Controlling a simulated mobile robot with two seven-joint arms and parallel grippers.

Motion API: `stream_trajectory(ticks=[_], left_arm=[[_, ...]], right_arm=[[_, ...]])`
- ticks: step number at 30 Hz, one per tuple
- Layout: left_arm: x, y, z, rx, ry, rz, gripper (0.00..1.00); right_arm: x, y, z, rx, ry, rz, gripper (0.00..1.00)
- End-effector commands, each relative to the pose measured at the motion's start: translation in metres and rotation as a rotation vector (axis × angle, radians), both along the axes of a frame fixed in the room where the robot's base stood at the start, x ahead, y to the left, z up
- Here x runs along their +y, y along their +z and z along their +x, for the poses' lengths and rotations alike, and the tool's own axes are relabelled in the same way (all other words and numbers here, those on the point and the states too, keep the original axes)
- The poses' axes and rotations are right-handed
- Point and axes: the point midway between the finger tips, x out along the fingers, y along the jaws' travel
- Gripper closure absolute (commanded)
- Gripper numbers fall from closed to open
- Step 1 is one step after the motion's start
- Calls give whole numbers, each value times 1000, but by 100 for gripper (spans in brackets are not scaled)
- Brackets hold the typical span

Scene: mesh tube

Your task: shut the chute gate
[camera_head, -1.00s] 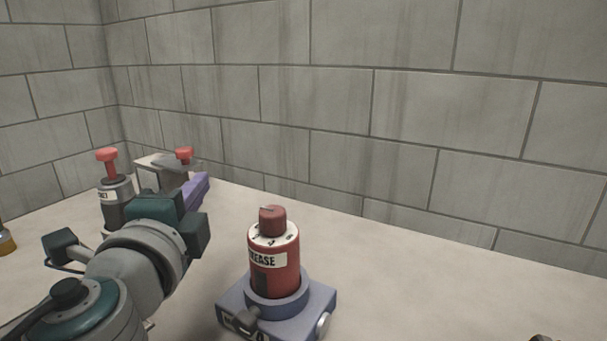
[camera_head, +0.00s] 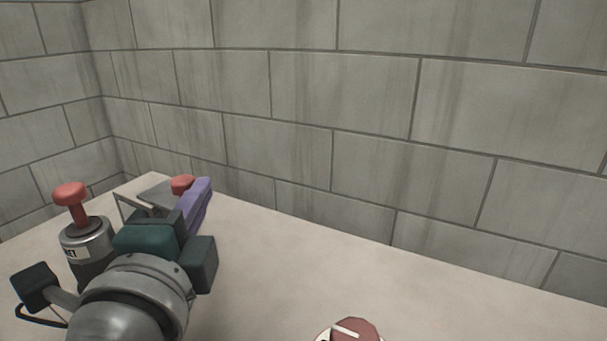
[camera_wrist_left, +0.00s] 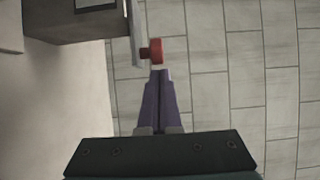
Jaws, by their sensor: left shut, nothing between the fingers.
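The chute (camera_head: 157,196) stands at the back left of the table in the head view, a grey metal piece with a sloped plate. Its red knob (camera_head: 182,184) shows just left of my left gripper's fingers. In the left wrist view the red knob (camera_wrist_left: 152,50) sits on a thin grey plate (camera_wrist_left: 134,30), which I take for the gate, beside a dark box-like body (camera_wrist_left: 78,25). My left gripper (camera_head: 207,183) has purple fingers, shut and empty. In the left wrist view its fingertips (camera_wrist_left: 160,72) are close to the knob; contact is unclear. How far the gate stands open is unclear. My right gripper is out of view.
A grey canister with a red plunger top (camera_head: 70,188) stands left of my left arm. A red-capped container (camera_head: 354,331) is cut off at the bottom edge. A block wall (camera_head: 330,110) runs behind the table.

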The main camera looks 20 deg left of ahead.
Motion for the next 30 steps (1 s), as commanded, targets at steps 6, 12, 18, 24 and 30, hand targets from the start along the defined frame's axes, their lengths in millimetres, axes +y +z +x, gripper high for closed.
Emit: stream_trajectory(ticks=[6, 12, 18, 24, 30], left_arm=[[-1, 0, -1, 1, 0, 0, 100], [2, -1, -1, 0, 1, 1, 100], [38, -1, 2, 0, 3, 5, 100], [58, 0, 4, 0, 1, 2, 100], [59, 0, 4, 0, 3, 1, 100]], right_arm=[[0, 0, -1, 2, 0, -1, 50], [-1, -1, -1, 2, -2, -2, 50], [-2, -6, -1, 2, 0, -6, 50], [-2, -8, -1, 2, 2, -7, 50], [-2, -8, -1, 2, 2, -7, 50]])
